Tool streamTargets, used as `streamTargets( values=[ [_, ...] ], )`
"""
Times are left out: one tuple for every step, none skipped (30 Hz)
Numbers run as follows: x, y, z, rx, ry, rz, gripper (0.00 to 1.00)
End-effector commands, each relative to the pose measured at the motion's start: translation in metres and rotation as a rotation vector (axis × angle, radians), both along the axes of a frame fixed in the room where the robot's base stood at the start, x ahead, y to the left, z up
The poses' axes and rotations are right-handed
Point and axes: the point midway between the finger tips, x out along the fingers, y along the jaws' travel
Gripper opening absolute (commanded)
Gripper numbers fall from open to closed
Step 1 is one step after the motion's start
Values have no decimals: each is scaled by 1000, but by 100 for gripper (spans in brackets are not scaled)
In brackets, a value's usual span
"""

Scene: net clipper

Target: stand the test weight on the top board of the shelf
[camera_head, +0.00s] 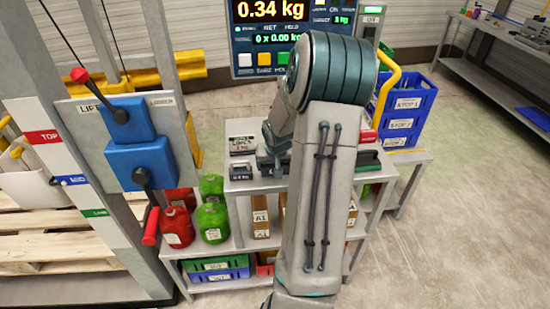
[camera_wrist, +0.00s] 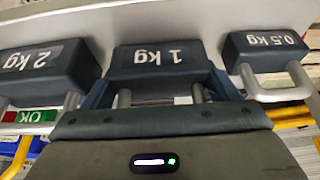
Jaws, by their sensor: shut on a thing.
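My gripper (camera_head: 272,158) is at the top of the small grey shelf (camera_head: 240,186), partly hidden by my arm. In the wrist view my gripper (camera_wrist: 160,92) is shut on the dark 1 kg weight (camera_wrist: 157,58), with a finger on each side near its handle. I cannot tell whether this weight touches the board. A 2 kg weight (camera_wrist: 45,65) is beside it on the left and a 0.5 kg weight (camera_wrist: 265,48) on the right. The 0.5 kg weight also shows in the head view (camera_head: 240,171), left of my gripper.
A display (camera_head: 268,30) behind the shelf reads 0.34 kg. Blue crates (camera_head: 408,105) stand at the right. Red (camera_head: 178,228) and green (camera_head: 212,220) canisters are on the lower board. A lift panel with blue blocks (camera_head: 140,160) stands close on the left.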

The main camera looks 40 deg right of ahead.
Motion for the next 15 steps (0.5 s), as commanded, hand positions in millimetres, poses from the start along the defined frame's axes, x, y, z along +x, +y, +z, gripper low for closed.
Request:
streamTargets(
  values=[
    [1,0,-3,-2,-2,1,23],
    [1,0,-5,-2,-2,1,23],
    [1,0,-6,-2,-3,1,23],
    [1,0,-6,-3,-4,1,23],
    [1,0,-6,-3,-4,1,23],
    [1,0,-6,-3,-4,1,23],
    [1,0,-6,-3,-4,1,23],
    [1,-1,-6,-3,-4,1,23],
    [1,-1,-6,-3,-4,0,23],
    [1,-1,-6,-3,-4,0,23],
    [1,-1,-6,-3,-4,0,23],
    [1,0,-7,-3,-4,0,23],
    [1,0,-8,-3,-4,0,23],
    [1,0,-9,-3,-4,0,23],
    [1,-1,-10,-3,-4,0,23]
  ],
)
